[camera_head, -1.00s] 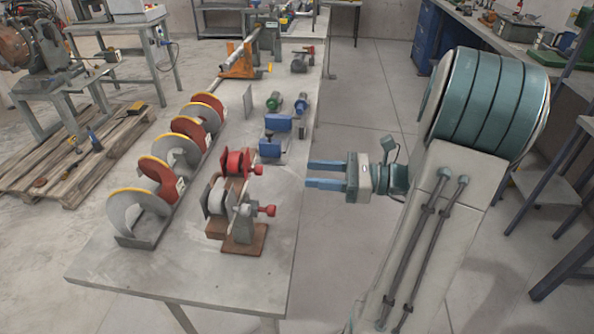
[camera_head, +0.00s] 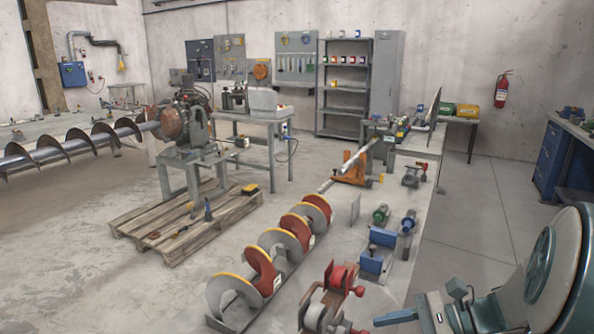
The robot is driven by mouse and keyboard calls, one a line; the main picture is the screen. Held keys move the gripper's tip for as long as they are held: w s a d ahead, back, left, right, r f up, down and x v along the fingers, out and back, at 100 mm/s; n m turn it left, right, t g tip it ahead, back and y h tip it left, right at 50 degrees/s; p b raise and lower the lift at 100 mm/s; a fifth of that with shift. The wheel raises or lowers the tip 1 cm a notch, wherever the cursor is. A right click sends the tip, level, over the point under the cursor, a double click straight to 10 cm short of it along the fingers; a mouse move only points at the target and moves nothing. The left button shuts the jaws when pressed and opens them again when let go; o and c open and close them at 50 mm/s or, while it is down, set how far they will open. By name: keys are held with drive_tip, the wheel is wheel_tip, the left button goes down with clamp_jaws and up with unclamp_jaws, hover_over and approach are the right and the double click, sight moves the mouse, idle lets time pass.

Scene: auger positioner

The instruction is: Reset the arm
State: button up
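My arm comes in at the lower right corner as a large teal and cream joint. My gripper (camera_head: 397,319) is at the bottom edge, beside the right side of the workbench. One blue finger shows, pointing left; the other is cut off by the bottom edge. A second ago both fingers were apart with nothing between them. Left of the gripper, and apart from it, is a red and grey clamp fixture (camera_head: 334,290) on the bench. An auger with red and grey, yellow-edged flights (camera_head: 258,265) lies along the bench, left of the fixture.
The grey workbench (camera_head: 425,185) runs away from me, with blue blocks (camera_head: 371,263), small motors (camera_head: 408,222) and an orange stand (camera_head: 353,168) on it. A pallet (camera_head: 165,208) lies on the floor to the left. Open floor (camera_head: 485,215) lies right of the bench. A blue cabinet (camera_head: 555,160) stands at the far right.

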drive_tip(key=s+a+n+g+h+p, duration=0.2)
drive_tip(key=s+a+n+g+h, duration=0.15)
drive_tip(key=s+n+h, duration=0.3)
drive_tip(key=r+n+t+h+p, duration=0.1)
drive_tip(key=n+h, duration=0.1)
drive_tip(key=n, duration=0.1)
drive_tip(key=r+n+t+h+p, duration=0.1)
drive_tip(key=r+n+h, duration=0.1)
drive_tip(key=n, duration=0.2)
drive_tip(key=r+n+t+h+p, duration=0.1)
drive_tip(key=r+n+h, duration=0.1)
drive_tip(key=n, duration=0.2)
drive_tip(key=shift+s+d+r+t+h, duration=0.15)
drive_tip(key=shift+s+d+t+h, duration=0.15)
drive_tip(key=shift+s+t+h, duration=0.05)
